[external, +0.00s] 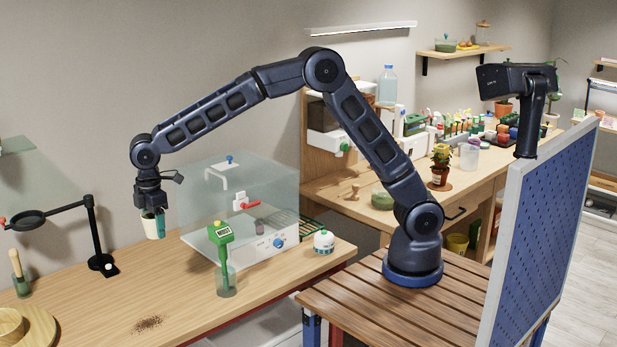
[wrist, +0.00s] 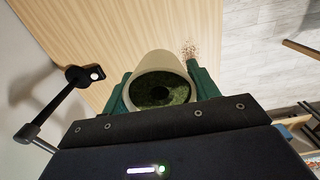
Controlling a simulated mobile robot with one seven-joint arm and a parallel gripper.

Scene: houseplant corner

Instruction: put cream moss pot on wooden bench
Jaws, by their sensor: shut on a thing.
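The cream moss pot (external: 149,226) is held in my gripper (external: 154,212) above the left part of the light wooden bench (external: 185,300). In the wrist view the cream moss pot (wrist: 160,68) shows its pale rim and dark green moss inside. My gripper (wrist: 160,92) has its green fingers on either side of the pot, shut on it. In the external view the pot hangs upright, clear of the bench top. The bench top (wrist: 120,25) also shows beneath the pot in the wrist view.
A black magnifier stand (external: 98,235) stands left of the pot. A clear glass box (external: 240,200) and a green moisture meter (external: 222,240) stand to its right. Spilled soil (external: 147,324) lies near the bench front. A round wooden tray (external: 38,328) is at the front left.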

